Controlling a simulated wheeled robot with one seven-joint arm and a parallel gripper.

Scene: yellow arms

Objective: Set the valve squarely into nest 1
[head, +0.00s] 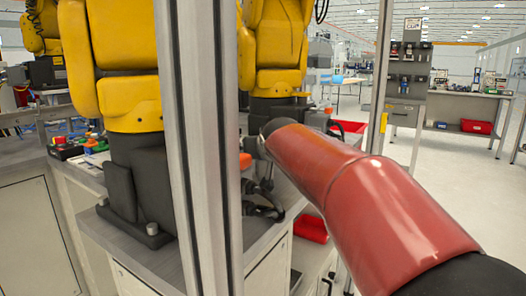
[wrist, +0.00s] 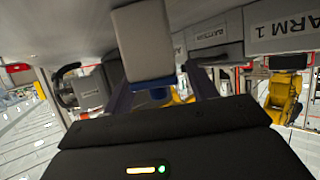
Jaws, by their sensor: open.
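My gripper (wrist: 159,78) shows in the wrist view with its two dark blue fingers spread apart. A pale grey block (wrist: 143,42) stands in front of the fingers, and a small blue piece (wrist: 157,94) shows between them. I cannot tell whether either one is the valve, or whether the fingers touch them. In the head view my red arm link hides much of the work area, and I cannot make out the gripper's fingertips. Nest 1 cannot be picked out in either view.
A metal post (head: 208,150) stands upright close in front of a yellow arm (head: 130,65). Another yellow arm (head: 275,50) stands behind. Small coloured parts (head: 85,146) lie on the left bench. A red bin (head: 311,228) sits low. An "ARM 1" sign (wrist: 270,30) shows.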

